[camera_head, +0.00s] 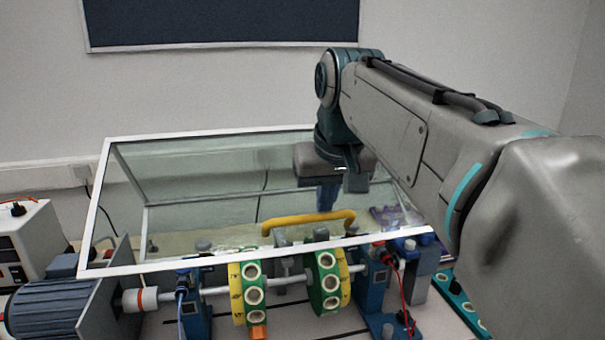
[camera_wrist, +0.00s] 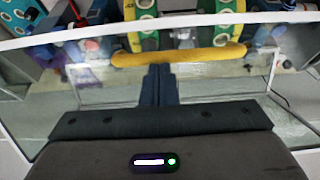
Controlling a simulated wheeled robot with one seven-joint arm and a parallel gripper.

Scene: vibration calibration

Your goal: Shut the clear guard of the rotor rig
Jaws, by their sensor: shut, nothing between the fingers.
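The clear guard (camera_head: 92,228) is a see-through box cover with a white frame. It stands tilted over the rear of the rotor rig, with its white front edge in front of the tops of the rotor parts; how far it is raised is hard to tell. A yellow handle (camera_head: 308,219) runs along the guard near that edge and also shows in the wrist view (camera_wrist: 180,57). My gripper (camera_head: 327,208) points down with its blue fingers shut and empty. In the wrist view the fingertips (camera_wrist: 160,68) end right beside the handle; whether they touch it is unclear.
Two green-and-yellow discs (camera_head: 254,289) sit on a shaft between blue bearing stands (camera_head: 195,305). A blue motor (camera_head: 45,308) is at left, beside a white control box (camera_head: 30,235). A wall stands behind the rig.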

